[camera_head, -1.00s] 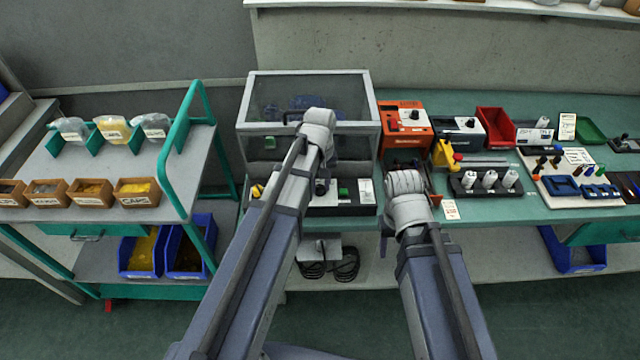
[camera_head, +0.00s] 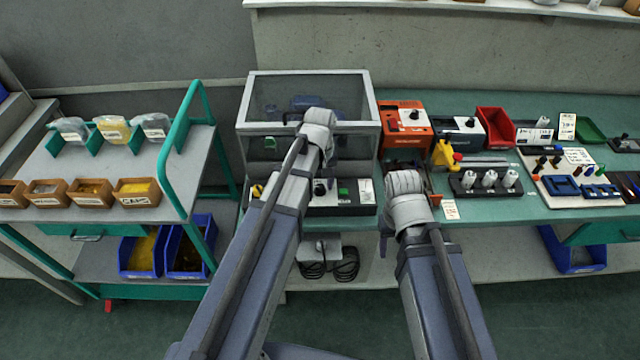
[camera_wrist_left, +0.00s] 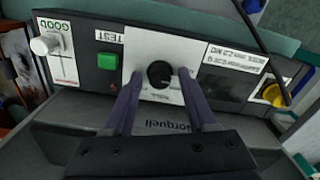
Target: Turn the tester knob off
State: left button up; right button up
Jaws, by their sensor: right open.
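The tester is a dark box with a light panel; in the head view its front (camera_head: 343,210) shows at the bench edge under the clear case. In the left wrist view its round black knob (camera_wrist_left: 159,74) sits on a white plate, with a green button (camera_wrist_left: 108,61) to its left. My left gripper (camera_wrist_left: 161,76) has one finger on each side of the knob, with narrow gaps showing; whether either touches is hard to see. In the head view my arm hides this gripper. My right gripper (camera_head: 411,212) is mostly hidden behind its own wrist, over the bench's front edge.
A clear-walled case (camera_head: 308,98) stands behind the tester. An orange unit (camera_head: 404,120), a red bin (camera_head: 495,127) and a rack of white cylinders (camera_head: 486,183) stand to the right. A yellow knob (camera_wrist_left: 275,95) is on the panel's right end in the left wrist view.

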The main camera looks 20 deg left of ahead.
aim_at(320, 187)
pick_arm(q)
jog(key=shift+o, duration=0.2)
notch_tip(320, 187, up, 8)
jog(key=p, duration=0.8)
jog(key=shift+f, duration=0.1)
jog(key=s+d+m+y, duration=0.1)
jog(key=s+d+m, duration=0.9)
jog(key=s, duration=0.4)
jog(key=shift+s+d, duration=0.2)
jog(key=shift+s, duration=0.2)
